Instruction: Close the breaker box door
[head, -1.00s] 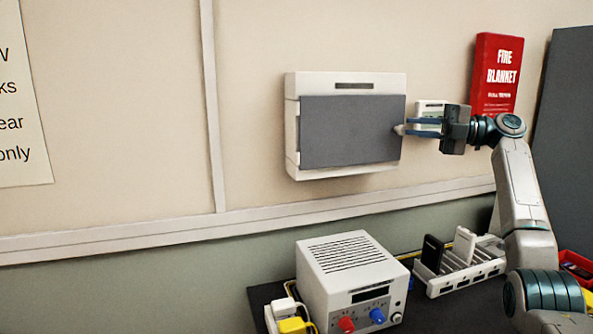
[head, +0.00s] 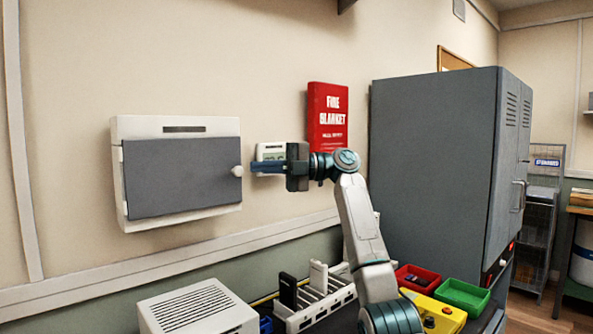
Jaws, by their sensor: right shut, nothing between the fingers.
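The breaker box (head: 160,125) is a white case on the wall at the left of the head view. Its grey door (head: 180,178) lies across the front of the case and looks shut or nearly so; I cannot tell if a slim gap is left. A pale round knob (head: 237,171) sits at the door's right edge. My right gripper (head: 254,168) is shut and empty, just right of the knob, with a small gap between them. It partly covers a small white wall device behind it. My left gripper is not in view.
A red fire blanket box (head: 327,118) hangs right of the gripper. A tall grey cabinet (head: 435,165) stands further right. Below are a white vented unit (head: 198,308), a slotted rack (head: 318,300), and red (head: 418,278) and green (head: 462,296) bins.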

